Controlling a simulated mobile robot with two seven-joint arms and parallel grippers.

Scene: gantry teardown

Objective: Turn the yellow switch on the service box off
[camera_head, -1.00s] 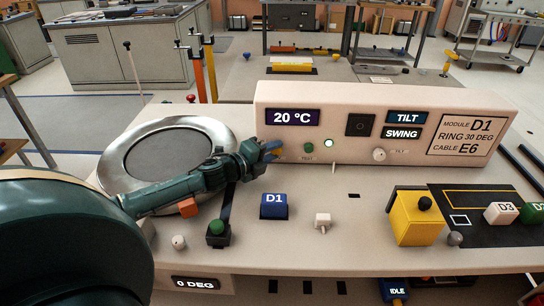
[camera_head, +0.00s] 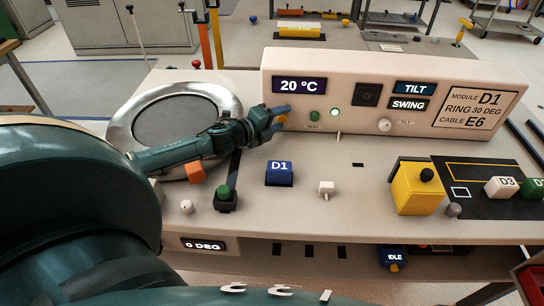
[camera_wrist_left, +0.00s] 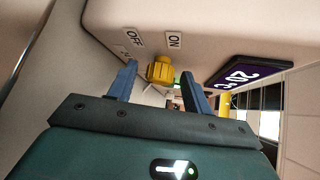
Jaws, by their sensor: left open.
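The service box (camera_head: 450,75) is the long white box at the back of the bench, with a "20 °C" display (camera_head: 299,86). The yellow switch (camera_wrist_left: 160,69) shows in the left wrist view as a ribbed knob, with an "OFF" label (camera_wrist_left: 134,38) to its left and an "ON" label (camera_wrist_left: 174,40) to its right. I cannot tell which label it points to. My left gripper (camera_wrist_left: 160,76) is open, its blue fingers on either side of the knob; contact is unclear. In the head view the left gripper (camera_head: 286,116) mostly hides the switch. My right gripper is not in view.
A round silver ring (camera_head: 118,119) lies left under my forearm. A green button (camera_head: 315,115) and a small lever sit right of the gripper. A blue D1 block (camera_head: 279,174), a white knob (camera_head: 326,188) and a yellow block (camera_head: 416,190) stand on the bench in front.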

